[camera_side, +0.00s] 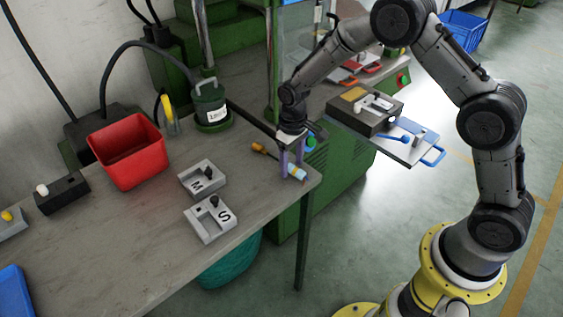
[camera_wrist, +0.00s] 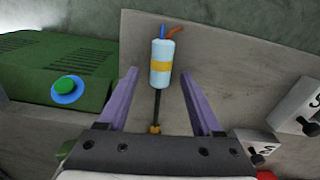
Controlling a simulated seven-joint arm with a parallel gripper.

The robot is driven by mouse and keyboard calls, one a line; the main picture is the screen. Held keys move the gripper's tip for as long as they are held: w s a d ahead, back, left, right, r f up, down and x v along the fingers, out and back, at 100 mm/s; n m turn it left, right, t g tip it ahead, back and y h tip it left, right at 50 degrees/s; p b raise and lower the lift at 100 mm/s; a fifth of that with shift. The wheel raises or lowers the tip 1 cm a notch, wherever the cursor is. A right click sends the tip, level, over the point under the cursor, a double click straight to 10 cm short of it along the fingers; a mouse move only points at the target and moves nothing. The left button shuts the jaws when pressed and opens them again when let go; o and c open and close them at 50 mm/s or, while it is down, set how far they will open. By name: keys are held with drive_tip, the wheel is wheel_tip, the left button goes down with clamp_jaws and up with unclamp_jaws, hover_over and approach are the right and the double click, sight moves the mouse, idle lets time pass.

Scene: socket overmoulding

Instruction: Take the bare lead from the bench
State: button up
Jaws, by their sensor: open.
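The bare lead lies on the bench (camera_side: 130,225) near its right corner. In the wrist view it has a light blue body (camera_wrist: 161,77) with a yellow band, blue and orange wire ends, and a dark cable running to a brass-coloured end. In the side view its body (camera_side: 298,173) and brass-coloured end (camera_side: 259,148) show, with the middle partly hidden by my gripper. My gripper (camera_side: 290,168) points down over the lead. Its two purple fingers (camera_wrist: 159,78) are open, one on each side of the lead, with gaps showing. I cannot tell their exact height above the bench.
Two grey blocks marked M (camera_side: 190,186) and S (camera_side: 202,225) stand left of my gripper. A red bin (camera_side: 125,150) and a green pot (camera_side: 211,103) are farther away. A green machine (camera_wrist: 60,85) with a green button is beyond the bench edge.

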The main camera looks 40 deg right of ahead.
drive_tip(key=shift+f, duration=0.25)
clamp_jaws()
drive_tip(key=shift+r, duration=0.15)
